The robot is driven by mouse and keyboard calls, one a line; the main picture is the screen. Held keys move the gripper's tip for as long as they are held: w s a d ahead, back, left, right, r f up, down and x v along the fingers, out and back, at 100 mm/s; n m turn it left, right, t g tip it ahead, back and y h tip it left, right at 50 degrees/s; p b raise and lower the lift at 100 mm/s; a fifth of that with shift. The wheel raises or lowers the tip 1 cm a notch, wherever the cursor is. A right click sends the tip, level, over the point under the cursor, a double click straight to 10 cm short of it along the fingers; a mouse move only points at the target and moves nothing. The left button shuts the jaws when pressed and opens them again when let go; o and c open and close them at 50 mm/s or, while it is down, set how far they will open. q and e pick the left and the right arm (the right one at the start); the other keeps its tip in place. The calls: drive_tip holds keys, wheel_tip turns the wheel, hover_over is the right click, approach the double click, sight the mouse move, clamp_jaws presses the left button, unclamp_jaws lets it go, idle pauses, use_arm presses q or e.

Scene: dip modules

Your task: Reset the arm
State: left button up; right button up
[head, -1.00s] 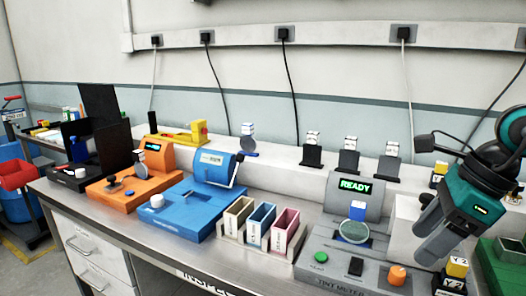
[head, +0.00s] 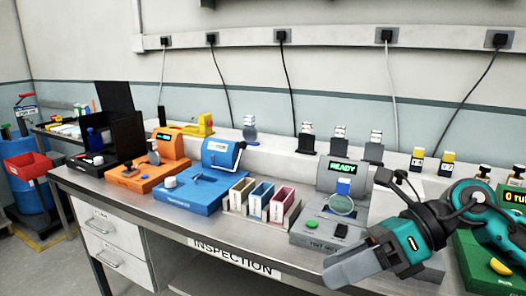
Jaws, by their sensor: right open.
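My right gripper (head: 334,274), grey fingers on a teal and black wrist, is at the lower right in the head view. It points left and down, in front of the grey tint meter (head: 305,234) and covers part of its front. No object shows in the gripper, which is open. The gap between its fingers is hard to see from this side. My left gripper is not in view.
The tint meter shows READY and has a blue-marked piece (head: 344,186) on it. Left of it are three coloured bins (head: 262,196), a blue device (head: 185,192) and an orange device (head: 150,176). A green device (head: 470,262) is at far right. Several small holders line the back shelf.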

drive_tip(key=w+a+m+t+y, duration=0.2)
drive_tip(key=a+m+t+y, duration=0.45)
drive_tip(key=m, duration=0.65)
drive_tip(key=w+d+f+m+t+h, duration=0.2)
drive_tip(key=d+f+m+t+h, duration=0.65)
drive_tip(key=m, duration=0.85)
drive_tip(key=s+d+f+m+g+h, duration=0.1)
drive_tip(key=s+f+m, duration=0.3)
drive_tip(key=f, duration=0.4)
drive_tip(key=s+d+f+m+g+h, duration=0.1)
drive_tip(key=s+f+m+h, duration=0.3)
drive_tip(key=f, duration=0.4)
drive_tip(key=s+d+f+m+g+h, duration=0.1)
drive_tip(key=s+d+f+m+h, duration=0.1)
drive_tip(key=s+f+m, duration=0.3)
wheel_tip(320, 180, down, 3)
drive_tip(key=shift+s+d+f+m+g+h, duration=0.25)
drive_tip(key=shift+m+h, duration=0.35)
drive_tip(key=shift+m, duration=0.4)
drive_tip(key=shift+w+r, duration=0.1)
drive_tip(key=shift+r, duration=0.05)
drive_tip(key=shift+c, duration=0.2)
